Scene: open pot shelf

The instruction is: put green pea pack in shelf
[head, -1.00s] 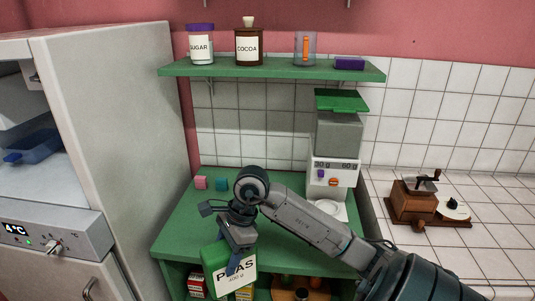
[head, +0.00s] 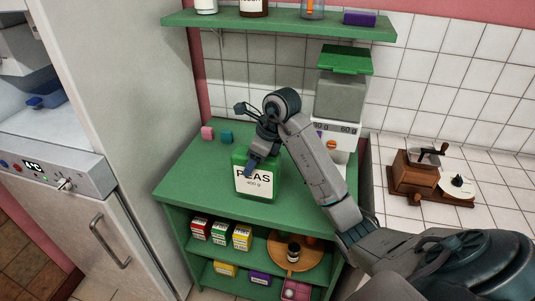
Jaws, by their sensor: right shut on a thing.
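The green pea pack (head: 257,185) with its white PEAS label is upright in the head view, in front of the green shelf unit's (head: 295,215) top. My right gripper (head: 262,163) is shut on the pack's upper part and covers some of it. I cannot tell whether the pack touches the top surface. Below, the open shelf holds several small boxes (head: 221,233) at the left and a round wooden tray (head: 318,252) at the right. My left gripper is not in view.
A grey and green scale-like dispenser (head: 342,95) stands at the back right of the unit's top. A wall shelf (head: 280,24) hangs above. A fridge (head: 105,120) stands left, a coffee grinder (head: 414,178) right.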

